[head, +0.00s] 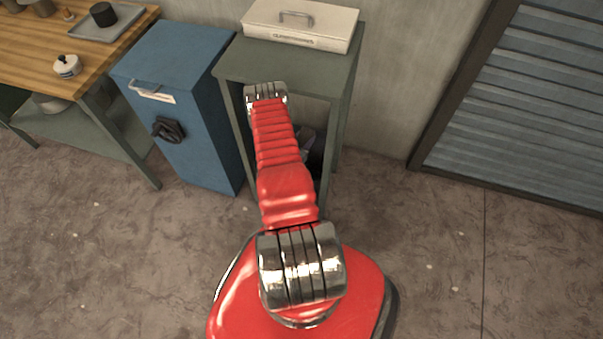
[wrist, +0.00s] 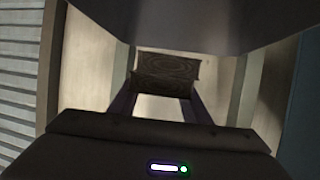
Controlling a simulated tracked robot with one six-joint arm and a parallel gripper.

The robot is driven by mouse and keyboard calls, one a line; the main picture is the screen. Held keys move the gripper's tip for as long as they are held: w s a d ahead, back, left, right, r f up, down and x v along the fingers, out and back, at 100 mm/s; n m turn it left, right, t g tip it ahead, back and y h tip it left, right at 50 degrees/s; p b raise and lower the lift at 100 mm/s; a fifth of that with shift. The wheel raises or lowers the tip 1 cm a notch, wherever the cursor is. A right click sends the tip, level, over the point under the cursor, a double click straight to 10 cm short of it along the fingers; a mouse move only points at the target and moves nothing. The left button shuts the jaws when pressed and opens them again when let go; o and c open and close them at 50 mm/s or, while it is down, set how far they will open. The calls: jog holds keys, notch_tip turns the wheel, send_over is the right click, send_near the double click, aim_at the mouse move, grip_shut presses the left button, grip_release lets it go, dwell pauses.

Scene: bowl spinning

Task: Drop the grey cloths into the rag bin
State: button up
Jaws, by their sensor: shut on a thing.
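In the wrist view my gripper (wrist: 158,102) has its two dark fingers on either side of a dark, patterned, folded piece (wrist: 166,76). It looks like one of the grey cloths, dark in the shade, and is held at the fingertips. In the head view my red arm reaches to the green stand, and my gripper is hidden beyond the arm's end. A small grey shape (head: 307,143) shows in the stand's dark lower space, partly behind my arm; I cannot tell what it is. No rag bin can be made out for certain.
The green stand (head: 345,75) carries a cream toolbox (head: 300,22). A blue cabinet (head: 205,140) with a black item (head: 168,130) on its front stands left of it. A wooden bench (head: 95,60) is further left. The floor at right, before the shutter (head: 530,110), is clear.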

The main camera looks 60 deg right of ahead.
jog(key=shift+f, duration=0.6)
jog(key=o, duration=1.1)
jog(key=shift+o, duration=0.2)
jog(key=shift+a, duration=0.15)
jog(key=v, duration=1.3)
jog(key=shift+a, duration=0.25)
